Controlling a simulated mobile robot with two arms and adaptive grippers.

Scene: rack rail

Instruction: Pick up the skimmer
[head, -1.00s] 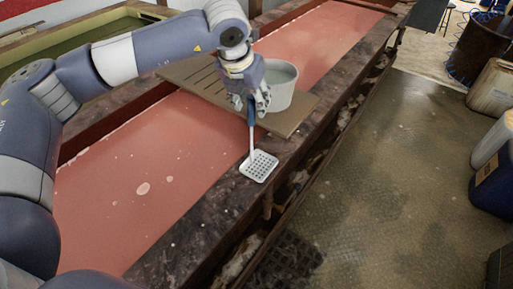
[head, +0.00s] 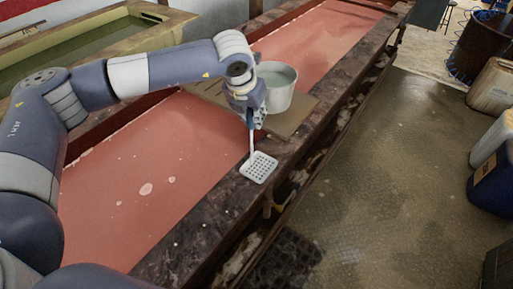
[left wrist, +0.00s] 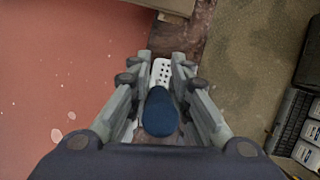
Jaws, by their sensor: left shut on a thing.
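The skimmer has a white perforated square head (head: 259,167) and a blue handle. Its head rests on the dark stone ledge at the near edge of the red vat, with the handle rising from it. My left gripper (head: 253,118) is shut on the handle from above and hides most of it. In the left wrist view the blue handle end (left wrist: 160,113) sits between the two fingers (left wrist: 162,65), with the white head beyond. My right gripper is not in view.
A grey-white bucket (head: 279,90) stands on a wooden board (head: 297,112) just behind my gripper. Red liquid (head: 135,180) fills the long vat to the left. The walkway (head: 390,190) to the right is open, with jugs (head: 492,180) at its far side.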

